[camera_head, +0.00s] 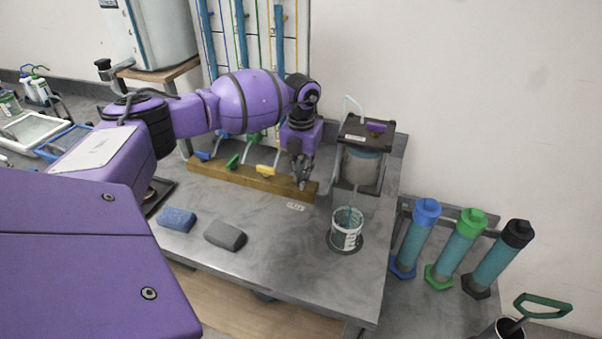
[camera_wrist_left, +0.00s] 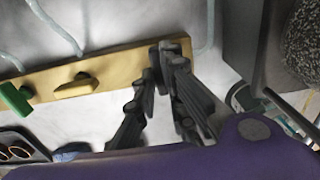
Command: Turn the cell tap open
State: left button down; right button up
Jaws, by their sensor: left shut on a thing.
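A brass-coloured bar (camera_head: 240,178) with a row of taps runs along the back of the grey bench. Its blue tap (camera_head: 203,156), green tap (camera_head: 233,161) and yellow tap (camera_head: 265,169) are free. My left gripper (camera_head: 302,184) is at the bar's right end, shut on a dark tap handle there, mostly hidden by the fingers. In the left wrist view, the gripper (camera_wrist_left: 158,82) closes at the bar's end, beside the yellow tap (camera_wrist_left: 76,86) and green tap (camera_wrist_left: 15,98). A small white label (camera_head: 295,207) lies in front; its text is too small to read.
A black-lidded clear vessel (camera_head: 360,165) stands right of the gripper, with a beaker (camera_head: 346,237) in front. Blue (camera_head: 177,219) and grey (camera_head: 225,235) blocks lie at the front left. Capped cylinders (camera_head: 458,245) stand far right. The bench's middle is clear.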

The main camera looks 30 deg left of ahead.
pick_arm(q)
jog(key=c, duration=1.8)
grip_release()
notch_tip(320, 180, up, 12)
jog(key=shift+s+f, duration=0.1)
